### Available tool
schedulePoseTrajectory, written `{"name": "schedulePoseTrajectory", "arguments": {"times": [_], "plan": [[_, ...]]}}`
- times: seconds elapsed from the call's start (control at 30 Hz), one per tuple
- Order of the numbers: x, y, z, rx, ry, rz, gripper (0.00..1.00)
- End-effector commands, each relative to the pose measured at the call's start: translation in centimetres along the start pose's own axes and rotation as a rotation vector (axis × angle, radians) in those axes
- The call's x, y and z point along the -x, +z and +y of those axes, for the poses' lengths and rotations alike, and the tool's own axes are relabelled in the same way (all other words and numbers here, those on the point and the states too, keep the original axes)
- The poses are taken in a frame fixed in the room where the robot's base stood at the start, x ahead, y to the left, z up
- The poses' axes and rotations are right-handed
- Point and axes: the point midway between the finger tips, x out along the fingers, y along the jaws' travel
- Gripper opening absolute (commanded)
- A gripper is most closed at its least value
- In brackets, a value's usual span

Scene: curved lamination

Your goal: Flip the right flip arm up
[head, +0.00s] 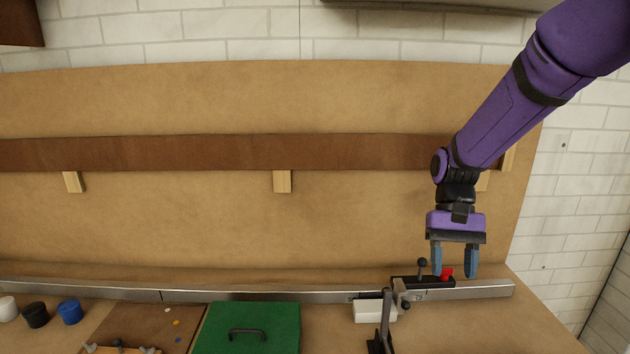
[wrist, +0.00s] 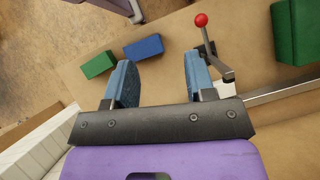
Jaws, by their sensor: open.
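A metal rail (head: 250,295) runs along the bench. I cannot tell for certain which part is the right flip arm. In the wrist view a red-knobbed lever (wrist: 207,40) with a grey link rises near the rail, just beyond the right-hand finger. My gripper (head: 454,262) is open and empty, pointing down over the fixture; it also shows in the wrist view (wrist: 158,85). Contact is unclear.
A white block (head: 368,310) lies by the fixture. A green box with a handle (head: 247,330) and several small pots (head: 36,314) stand farther left. A long brown strip (head: 200,153) crosses the back board. The wrist view shows small green (wrist: 98,65) and blue (wrist: 143,47) blocks.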

Motion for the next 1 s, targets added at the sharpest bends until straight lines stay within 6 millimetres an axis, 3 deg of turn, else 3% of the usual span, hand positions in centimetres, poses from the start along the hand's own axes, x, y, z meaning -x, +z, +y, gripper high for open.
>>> {"name": "schedulePoseTrajectory", "arguments": {"times": [0.2,0.47,1.0], "plan": [[2.6,4.5,1.8,0.054,-0.03,0.19,0.5],[4.4,9.5,4.0,0.111,-0.048,0.413,0.5],[4.5,18.9,7.9,0.204,-0.031,0.875,0.5]]}}
